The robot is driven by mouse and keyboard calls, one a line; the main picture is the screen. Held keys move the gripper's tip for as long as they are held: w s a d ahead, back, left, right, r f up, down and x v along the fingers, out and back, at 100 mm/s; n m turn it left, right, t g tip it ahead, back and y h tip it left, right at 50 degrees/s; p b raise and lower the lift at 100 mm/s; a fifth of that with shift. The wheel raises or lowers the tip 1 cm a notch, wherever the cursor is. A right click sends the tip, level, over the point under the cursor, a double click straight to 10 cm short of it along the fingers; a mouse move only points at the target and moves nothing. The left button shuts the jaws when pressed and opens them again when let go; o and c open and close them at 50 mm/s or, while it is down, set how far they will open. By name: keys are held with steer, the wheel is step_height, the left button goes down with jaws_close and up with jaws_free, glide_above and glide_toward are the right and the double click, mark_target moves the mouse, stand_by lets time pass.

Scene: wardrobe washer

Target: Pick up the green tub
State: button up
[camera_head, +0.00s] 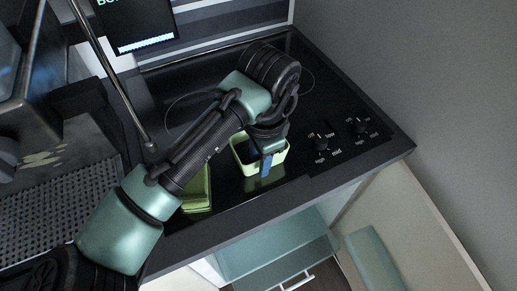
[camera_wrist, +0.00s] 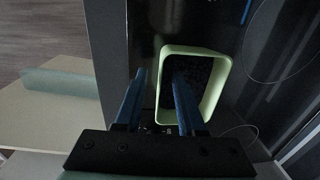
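A light green, open-topped tub (camera_head: 281,157) stands upright on the black cooktop near its front edge. It also shows in the wrist view (camera_wrist: 196,51), where its inside looks dark. My gripper (camera_wrist: 159,76) is open over the tub's near-left side. In the wrist view one blue finger appears outside the tub's left wall and the other appears over or inside its opening. That wall lies between them, with gaps visible. In the head view one blue finger shows in front of the tub, and my wrist hides part of the tub.
Another green object (camera_head: 197,191) lies left of the tub, partly hidden by my arm. Burner knobs (camera_head: 321,142) are on the right. A perforated dark tray (camera_head: 70,210) and metal machine stand left. Below the counter, a cabinet is open.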

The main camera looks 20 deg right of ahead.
step_height(320, 180, down, 2)
steer(key=shift+w, duration=0.15)
jaws_close()
stand_by(1.4)
